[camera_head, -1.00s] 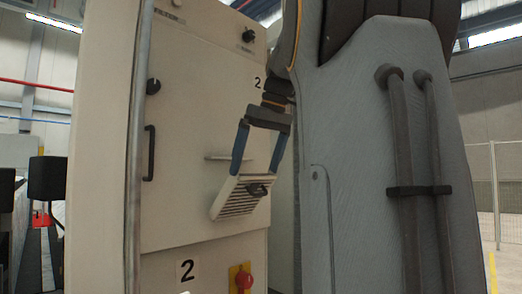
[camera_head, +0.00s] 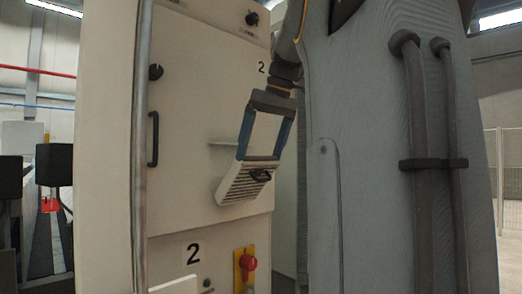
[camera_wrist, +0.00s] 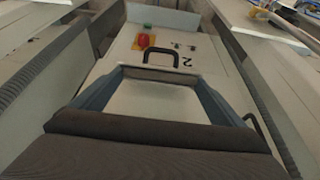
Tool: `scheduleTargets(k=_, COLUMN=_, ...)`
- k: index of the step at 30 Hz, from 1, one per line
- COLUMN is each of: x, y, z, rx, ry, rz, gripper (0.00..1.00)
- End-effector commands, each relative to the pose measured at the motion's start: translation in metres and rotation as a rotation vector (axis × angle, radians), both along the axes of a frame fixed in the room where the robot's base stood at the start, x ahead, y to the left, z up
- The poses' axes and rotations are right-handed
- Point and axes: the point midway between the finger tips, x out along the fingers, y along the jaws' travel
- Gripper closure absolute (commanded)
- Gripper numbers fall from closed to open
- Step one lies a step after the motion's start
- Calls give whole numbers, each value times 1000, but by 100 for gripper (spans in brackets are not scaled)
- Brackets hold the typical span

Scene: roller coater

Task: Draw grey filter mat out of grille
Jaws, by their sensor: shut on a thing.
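The off-white slatted grille (camera_head: 238,187) is tilted outward at the top from the pale cabinet front, with a dark handle (camera_head: 262,175) on it. The handle also shows in the wrist view (camera_wrist: 174,43). My gripper (camera_head: 260,157) reaches down to the grille's upper edge, its two blue fingers wide apart. It is shut on a thin grey strip, which looks like the top edge of the filter mat (camera_wrist: 158,74). The strip spans between the fingertips in the wrist view. The rest of the mat is hidden behind or inside the grille.
The cabinet front (camera_head: 185,110) has a black door handle (camera_head: 153,138), knobs and a red switch on a yellow plate (camera_head: 245,266) below the grille. A thin ledge (camera_head: 225,144) juts out beside my gripper. A vertical metal post (camera_head: 139,150) stands at left.

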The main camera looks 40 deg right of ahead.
Motion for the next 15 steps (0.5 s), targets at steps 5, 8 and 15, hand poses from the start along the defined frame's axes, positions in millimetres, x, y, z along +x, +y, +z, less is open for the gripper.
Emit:
scheduleTargets(k=5, x=-5, y=0, z=6, rx=0, ry=0, rz=0, gripper=29)
scheduleTargets(k=8, x=-7, y=0, z=9, rx=0, ry=0, rz=0, gripper=29)
scheduleTargets(k=15, x=-13, y=-1, z=15, rx=0, ry=0, rz=0, gripper=29)
